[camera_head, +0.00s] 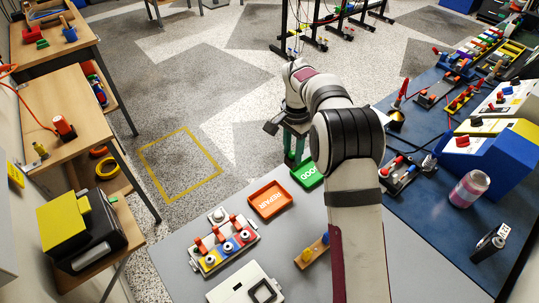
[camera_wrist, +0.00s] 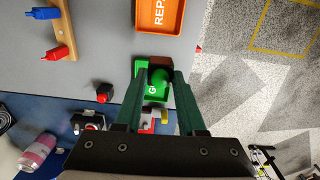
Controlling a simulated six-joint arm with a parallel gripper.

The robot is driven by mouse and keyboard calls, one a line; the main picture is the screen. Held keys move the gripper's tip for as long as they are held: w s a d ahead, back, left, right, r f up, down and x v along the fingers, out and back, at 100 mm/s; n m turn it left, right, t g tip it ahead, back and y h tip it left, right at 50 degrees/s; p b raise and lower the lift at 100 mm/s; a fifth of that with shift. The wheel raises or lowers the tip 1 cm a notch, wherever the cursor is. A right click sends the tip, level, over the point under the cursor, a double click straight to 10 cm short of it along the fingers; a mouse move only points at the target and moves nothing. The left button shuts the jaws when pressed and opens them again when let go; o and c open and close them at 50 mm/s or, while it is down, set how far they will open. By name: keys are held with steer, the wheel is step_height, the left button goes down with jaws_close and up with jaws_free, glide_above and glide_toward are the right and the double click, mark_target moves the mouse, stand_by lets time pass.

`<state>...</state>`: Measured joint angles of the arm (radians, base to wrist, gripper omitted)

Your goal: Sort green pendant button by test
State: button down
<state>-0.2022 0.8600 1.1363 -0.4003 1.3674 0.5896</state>
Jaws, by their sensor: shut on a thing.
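My gripper (camera_wrist: 160,78) is shut on a small dark piece, seemingly the pendant button (camera_wrist: 159,72), between its green fingers. The piece is seen end-on and its green part is hard to tell from the tray behind it. The green GOOD tray (camera_wrist: 150,94) lies behind the fingertips in the wrist view; its height below the piece cannot be judged. In the head view, my gripper (camera_head: 294,148) is just beyond the green tray (camera_head: 308,176), at the table's far edge, and the held piece is hidden. The orange REPAIR tray (camera_head: 270,198) lies to the left of the green one.
A white fixture (camera_head: 224,243) with red, yellow and blue buttons stands on the grey table (camera_head: 180,240). A wooden rack (camera_head: 312,251) with pegs and a white square-ringed box (camera_head: 247,285) are nearer. The blue bench on the right holds a pink can (camera_head: 468,189) and control boxes.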

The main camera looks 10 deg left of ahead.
steer(key=w+d+f, duration=0.2)
steer(key=w+d, duration=0.4)
steer(key=d, duration=0.2)
steer(key=shift+w, duration=0.15)
steer(key=shift+f, duration=0.15)
steer(key=shift+a+f, duration=0.1)
steer(key=shift+f, duration=2.95)
steer(key=shift+f, duration=0.35)
steer(key=shift+c, duration=2.1)
jaws_free()
